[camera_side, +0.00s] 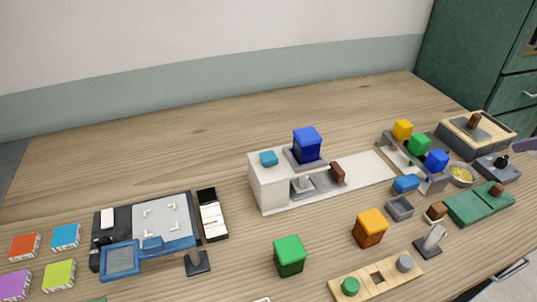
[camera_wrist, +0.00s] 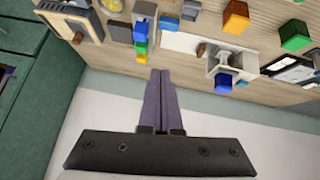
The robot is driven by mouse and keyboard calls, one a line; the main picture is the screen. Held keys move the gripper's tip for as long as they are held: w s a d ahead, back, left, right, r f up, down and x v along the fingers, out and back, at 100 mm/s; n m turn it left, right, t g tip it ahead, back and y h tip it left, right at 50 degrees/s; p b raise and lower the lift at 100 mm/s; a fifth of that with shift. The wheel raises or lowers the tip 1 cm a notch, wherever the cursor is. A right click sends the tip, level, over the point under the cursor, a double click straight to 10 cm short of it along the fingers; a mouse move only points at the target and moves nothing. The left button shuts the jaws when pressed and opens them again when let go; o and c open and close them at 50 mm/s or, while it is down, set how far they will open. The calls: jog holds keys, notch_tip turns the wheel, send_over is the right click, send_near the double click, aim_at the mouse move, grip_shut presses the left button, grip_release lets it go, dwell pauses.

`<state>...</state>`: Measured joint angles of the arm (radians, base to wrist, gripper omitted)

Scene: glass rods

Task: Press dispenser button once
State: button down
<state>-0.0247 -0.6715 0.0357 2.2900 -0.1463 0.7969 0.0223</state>
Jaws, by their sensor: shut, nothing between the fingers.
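The dispenser (camera_side: 268,187) is a white box with a long white base on the table, centre of the side view. A light blue button (camera_side: 268,158) sits on its top left, beside a dark blue block (camera_side: 307,146) in a grey holder. In the wrist view the dispenser (camera_wrist: 246,63) is at upper right, with the dark blue block (camera_wrist: 222,82) and what looks like the button (camera_wrist: 241,84). My gripper (camera_wrist: 160,73) is shut and empty, its purple fingers together, apart from the dispenser. A purple tip shows at the right edge of the side view.
A green block (camera_side: 290,256) and an orange block (camera_side: 369,228) stand in front of the dispenser. A rack (camera_side: 411,171) with coloured blocks is to its right. A blue-framed device (camera_side: 147,235) is at left. The table behind the dispenser is clear.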

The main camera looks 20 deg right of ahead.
jog(key=w+a+r+n+t+y, duration=0.1)
jog(key=w+a+r+n, duration=0.3)
jog(key=w, duration=0.7)
jog(key=w+a+r+n+t, duration=0.1)
jog(key=w+a+r, duration=0.3)
jog(key=w+a, duration=0.55)
jog(key=n+g+y, duration=0.1)
jog(key=n+y, duration=0.1)
jog(key=n, duration=0.4)
send_over(272, 158)
notch_tip(272, 158, down, 13)
jog(key=shift+s+f, duration=0.1)
jog(key=shift+f, duration=0.05)
jog(key=shift+f, duration=4.35)
jog(key=shift+f, duration=0.1)
